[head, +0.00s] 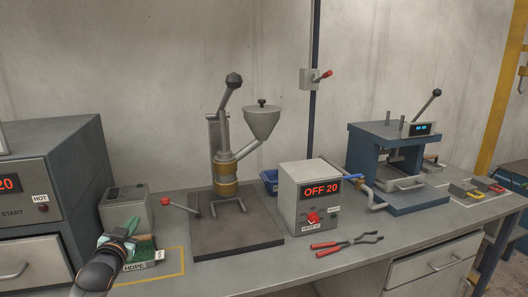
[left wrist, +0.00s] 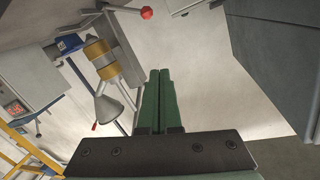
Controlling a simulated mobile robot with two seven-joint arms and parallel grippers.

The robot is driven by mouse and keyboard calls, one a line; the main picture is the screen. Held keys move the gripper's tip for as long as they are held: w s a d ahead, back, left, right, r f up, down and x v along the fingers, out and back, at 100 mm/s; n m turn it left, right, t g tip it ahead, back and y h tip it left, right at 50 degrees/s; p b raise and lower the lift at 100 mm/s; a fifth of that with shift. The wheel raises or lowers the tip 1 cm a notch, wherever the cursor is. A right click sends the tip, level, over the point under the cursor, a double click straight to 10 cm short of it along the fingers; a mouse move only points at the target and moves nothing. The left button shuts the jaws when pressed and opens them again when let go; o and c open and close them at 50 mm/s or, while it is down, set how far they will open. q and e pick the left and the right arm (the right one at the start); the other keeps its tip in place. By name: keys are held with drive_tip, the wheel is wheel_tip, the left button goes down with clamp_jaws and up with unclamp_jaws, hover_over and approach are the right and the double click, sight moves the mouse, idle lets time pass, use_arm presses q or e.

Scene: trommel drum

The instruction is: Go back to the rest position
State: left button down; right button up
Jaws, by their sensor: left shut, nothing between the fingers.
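My left gripper (head: 122,231) comes in at the lower left of the head view, over the left part of the workbench. Its two green fingers are shut together with nothing between them, as the left wrist view (left wrist: 160,78) shows. It is in front of a small grey box (head: 126,207) and overlaps the tray labelled HDPE (head: 144,258) in the picture; I cannot tell the gap between them. My right gripper is in neither view.
A press with a hopper (head: 262,122) stands mid-bench. Right of it are a control box reading OFF 20 (head: 306,200), red-handled tongs (head: 346,243) and a blue press (head: 400,155). A dark cabinet (head: 60,160) stands at the left. The bench front (head: 230,280) is clear.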

use_arm(q)
drive_tip(key=s+d+f+g+h, duration=0.1)
drive_tip(key=s+d+f, duration=0.35)
drive_tip(key=f, duration=0.35)
drive_tip(key=s+d+f+g+h, duration=0.1)
drive_tip(key=s+d+f+g, duration=0.15)
drive_tip(key=s+f, duration=0.4)
drive_tip(key=s+d+f+g, duration=0.1)
drive_tip(key=s+d+f, duration=0.2)
drive_tip(key=s, duration=0.6)
drive_tip(key=s+d+f+g+h, duration=0.1)
drive_tip(key=s+d+f, duration=0.3)
drive_tip(key=s+f, duration=0.4)
drive_tip(key=s+d+f+g+h, duration=0.1)
drive_tip(key=s+d+f, duration=0.3)
drive_tip(key=s, duration=0.8)
drive_tip(key=shift+s+d+f+g, duration=0.25)
drive_tip(key=shift+f+g, duration=0.3)
drive_tip(key=shift+f, duration=0.3)
